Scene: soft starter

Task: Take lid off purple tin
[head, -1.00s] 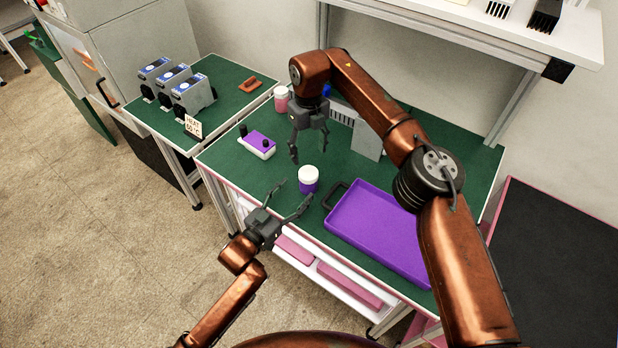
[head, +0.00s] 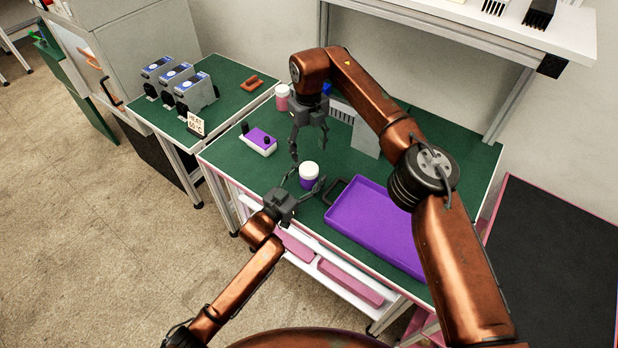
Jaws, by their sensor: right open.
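The purple tin (head: 306,183) with its white lid (head: 309,169) stands upright on the green table top, left of the purple tray. My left gripper (head: 307,177) is low at the tin, its fingers spread on either side of it. I cannot tell whether the fingers touch the tin. My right gripper (head: 309,149) is open and empty, pointing down just above and behind the lid. The lid sits on the tin.
A purple tray (head: 375,225) with a dark handle lies right of the tin. A white and purple box with black knobs (head: 260,141) stands to the left. A pink jar with a white lid (head: 282,97) and a grey finned block (head: 366,137) stand behind.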

